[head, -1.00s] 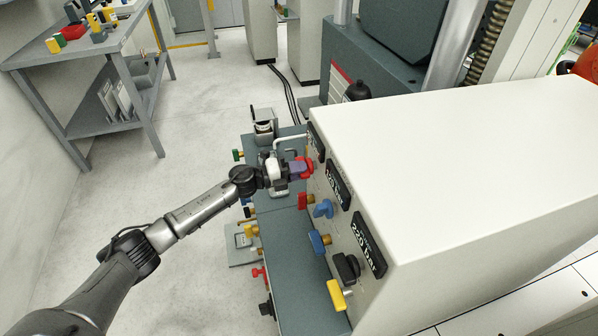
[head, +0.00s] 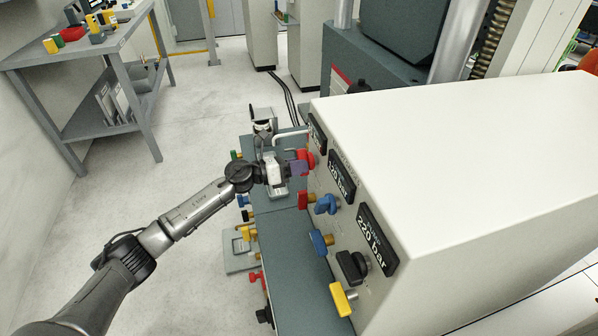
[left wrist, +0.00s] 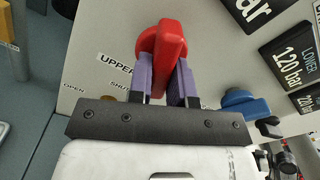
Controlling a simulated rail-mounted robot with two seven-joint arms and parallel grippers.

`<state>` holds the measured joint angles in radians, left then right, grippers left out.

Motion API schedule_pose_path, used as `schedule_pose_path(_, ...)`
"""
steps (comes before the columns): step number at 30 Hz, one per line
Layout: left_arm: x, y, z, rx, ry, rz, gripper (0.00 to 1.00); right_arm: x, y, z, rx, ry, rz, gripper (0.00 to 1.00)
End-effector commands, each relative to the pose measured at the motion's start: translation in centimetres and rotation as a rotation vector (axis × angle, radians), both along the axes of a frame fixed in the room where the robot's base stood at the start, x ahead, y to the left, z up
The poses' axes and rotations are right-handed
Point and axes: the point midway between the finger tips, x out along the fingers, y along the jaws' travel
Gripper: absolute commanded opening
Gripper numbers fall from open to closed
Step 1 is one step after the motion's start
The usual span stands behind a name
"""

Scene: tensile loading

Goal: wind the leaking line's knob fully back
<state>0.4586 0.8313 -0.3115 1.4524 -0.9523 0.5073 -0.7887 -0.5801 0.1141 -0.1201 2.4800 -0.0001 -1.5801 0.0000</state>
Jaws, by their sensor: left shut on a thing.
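The red knob (head: 308,158) is on the front panel of the white cabinet (head: 440,140), near its far end. In the left wrist view the red knob (left wrist: 166,50) sits between two purple fingers, beside labels reading "UPPER", "OPEN" and "SHUT". My left gripper (head: 298,165) is shut on this knob, and it fills the wrist view's middle (left wrist: 164,82). A blue knob (head: 326,204) is nearer on the panel and also shows in the left wrist view (left wrist: 245,104). A black knob (head: 352,268) is nearer still. My right gripper is not in view.
Displays (head: 375,240) on the panel read 220 bar and, in the wrist view, 120 bar (left wrist: 292,56). Red, blue and yellow handles (head: 343,298) stick out below the knobs. A grey bench (head: 100,60) stands at far left, with clear floor (head: 190,120) between.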

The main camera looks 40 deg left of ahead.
Motion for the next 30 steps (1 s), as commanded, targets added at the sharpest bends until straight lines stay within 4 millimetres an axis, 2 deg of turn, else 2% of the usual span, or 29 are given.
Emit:
schedule_pose_path(1, 0.0, 0.0, -0.4, 0.035, -0.026, 0.000, 0.00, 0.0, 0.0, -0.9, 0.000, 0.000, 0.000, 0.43)
schedule_pose_path(12, 0.1, 0.2, -0.4, 0.269, -0.187, 0.000, 0.00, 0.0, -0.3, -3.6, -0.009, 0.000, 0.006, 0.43)
schedule_pose_path(21, 0.2, 0.3, -0.2, 0.371, -0.260, 0.000, 0.00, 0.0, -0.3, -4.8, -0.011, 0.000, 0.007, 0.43)
schedule_pose_path(30, 0.2, 0.3, -0.1, 0.407, -0.282, 0.001, 0.00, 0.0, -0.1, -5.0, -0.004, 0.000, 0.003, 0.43)
